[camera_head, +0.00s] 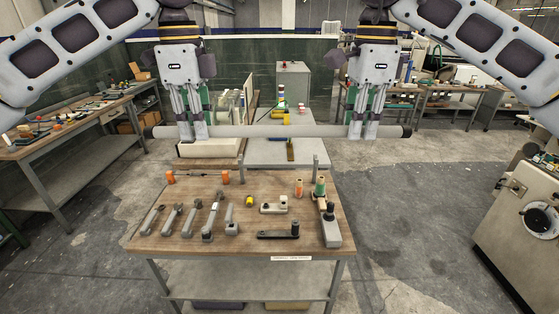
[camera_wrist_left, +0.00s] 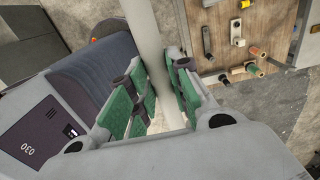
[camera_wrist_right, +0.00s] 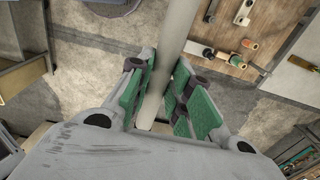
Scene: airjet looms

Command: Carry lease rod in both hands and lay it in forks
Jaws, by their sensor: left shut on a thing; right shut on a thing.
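The lease rod (camera_head: 285,131) is a long pale-grey bar with dark ends, held level across the head view above the back edge of the front workbench. My left gripper (camera_head: 193,136) is shut on it near its left end. My right gripper (camera_head: 363,134) is shut on it near its right end. The rod passes between the green pads in the left wrist view (camera_wrist_left: 147,30) and the right wrist view (camera_wrist_right: 180,35). Two thin upright posts stand near the bench's back edge, left (camera_head: 241,168) and right (camera_head: 315,166); I cannot tell whether these are the forks.
The wooden workbench (camera_head: 160,238) below holds several hand tools, spools (camera_head: 320,187) and a black-handled part. A light-grey table (camera_head: 285,152) stands behind it. A side bench (camera_head: 90,127) is at left, and a grey machine (camera_head: 515,225) at right. Floor is clear right of the workbench.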

